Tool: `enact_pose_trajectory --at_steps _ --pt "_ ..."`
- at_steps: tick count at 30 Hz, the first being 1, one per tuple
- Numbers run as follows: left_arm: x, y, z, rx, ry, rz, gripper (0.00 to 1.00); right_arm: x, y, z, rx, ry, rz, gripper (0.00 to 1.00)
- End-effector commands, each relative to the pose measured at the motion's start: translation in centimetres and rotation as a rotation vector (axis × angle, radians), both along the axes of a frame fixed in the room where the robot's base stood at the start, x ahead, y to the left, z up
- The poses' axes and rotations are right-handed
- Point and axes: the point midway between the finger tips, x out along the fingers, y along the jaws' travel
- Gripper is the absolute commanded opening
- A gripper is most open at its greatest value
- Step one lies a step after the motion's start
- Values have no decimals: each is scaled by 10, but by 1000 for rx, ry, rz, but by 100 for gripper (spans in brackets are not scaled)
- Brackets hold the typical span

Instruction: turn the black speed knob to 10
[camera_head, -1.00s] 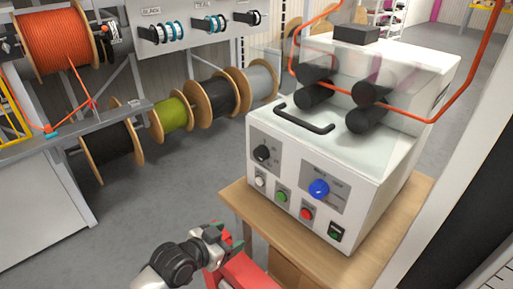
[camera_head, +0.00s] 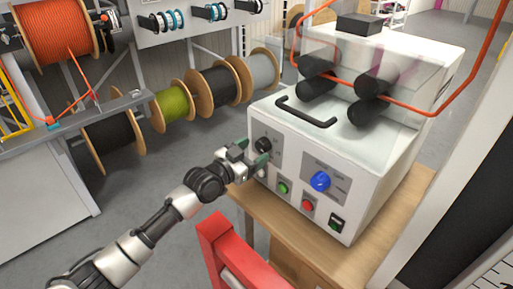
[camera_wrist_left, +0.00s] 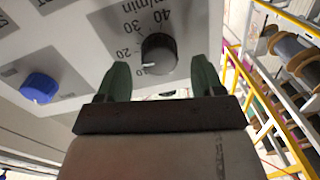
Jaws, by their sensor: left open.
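The black speed knob (camera_head: 263,145) is on the front panel of the white machine (camera_head: 290,140), at its upper left. In the left wrist view the knob (camera_wrist_left: 159,55) sits beside upside-down numbers; 20, 30 and 40 are readable. Its white pointer mark faces lower left, near a small number that looks like 10. My left gripper (camera_head: 257,154) is open at the panel. In the wrist view its two dark green fingers (camera_wrist_left: 160,80) stand apart, one on each side of the knob's line and just short of it; I cannot tell whether they touch. My right gripper is not seen.
A blue knob (camera_head: 320,181), a green button (camera_head: 284,187) and a red button (camera_head: 308,204) share the panel. The machine stands on a wooden table (camera_head: 270,215). A red frame (camera_head: 215,240) is in front. Cable reels (camera_head: 215,92) stand behind at left.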

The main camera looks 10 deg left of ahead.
Motion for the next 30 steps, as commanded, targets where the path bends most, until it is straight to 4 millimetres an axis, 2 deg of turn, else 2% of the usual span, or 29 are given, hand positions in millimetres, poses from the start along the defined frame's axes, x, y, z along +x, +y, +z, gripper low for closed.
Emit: enact_pose_trajectory --at_steps 5,14,24,30 --pt "13 -8 0 0 0 0 68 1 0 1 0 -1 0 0" --pt "15 -9 0 1 -1 0 68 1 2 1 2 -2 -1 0" --pt "14 -9 0 1 0 0 19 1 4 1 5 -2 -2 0" --pt "15 -9 0 -10 7 0 19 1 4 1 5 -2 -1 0"
